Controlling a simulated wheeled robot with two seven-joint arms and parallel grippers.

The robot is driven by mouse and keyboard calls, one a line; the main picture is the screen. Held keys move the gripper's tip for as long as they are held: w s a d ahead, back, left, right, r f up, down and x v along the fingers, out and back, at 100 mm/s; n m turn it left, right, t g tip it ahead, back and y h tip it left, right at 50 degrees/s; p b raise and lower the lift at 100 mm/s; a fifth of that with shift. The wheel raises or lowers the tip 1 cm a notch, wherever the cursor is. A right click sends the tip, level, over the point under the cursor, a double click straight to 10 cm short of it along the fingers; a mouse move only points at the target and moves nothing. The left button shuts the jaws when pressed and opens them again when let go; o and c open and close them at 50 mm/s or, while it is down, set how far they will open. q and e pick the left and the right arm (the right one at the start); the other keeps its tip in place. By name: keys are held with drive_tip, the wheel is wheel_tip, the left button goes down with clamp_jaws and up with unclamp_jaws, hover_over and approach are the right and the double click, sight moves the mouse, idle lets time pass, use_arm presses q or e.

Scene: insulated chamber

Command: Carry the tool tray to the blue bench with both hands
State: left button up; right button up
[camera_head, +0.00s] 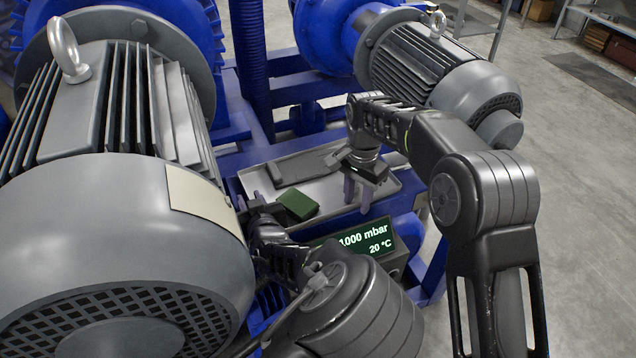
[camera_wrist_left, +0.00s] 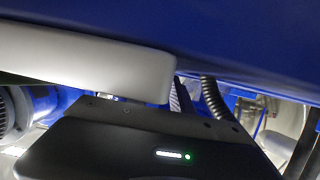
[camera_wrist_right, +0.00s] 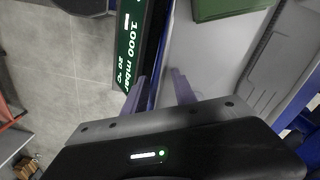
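The tool tray (camera_head: 322,196), a shallow grey metal tray, lies on blue framework between the motors; it also shows in the right wrist view (camera_wrist_right: 222,55). It holds a dark flat case (camera_head: 303,167) and a green box (camera_head: 298,205). My right gripper (camera_head: 358,194) is over the tray's near right side, fingers down and apart. In the right wrist view the tray's edge runs between its fingertips (camera_wrist_right: 165,82). My left gripper (camera_head: 259,190) is at the tray's left end, fingers apart, partly hidden by the motor. Its fingers do not show in the left wrist view.
A big grey motor (camera_head: 120,230) stands close on the left beside my left arm. Another motor (camera_head: 440,70) is behind the tray. A display (camera_head: 360,242) reading 1000 mbar and 20 °C sits just in front of the tray. Open floor (camera_head: 580,200) lies to the right.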

use_arm(q)
clamp_jaws()
use_arm(e)
clamp_jaws()
idle(0.9)
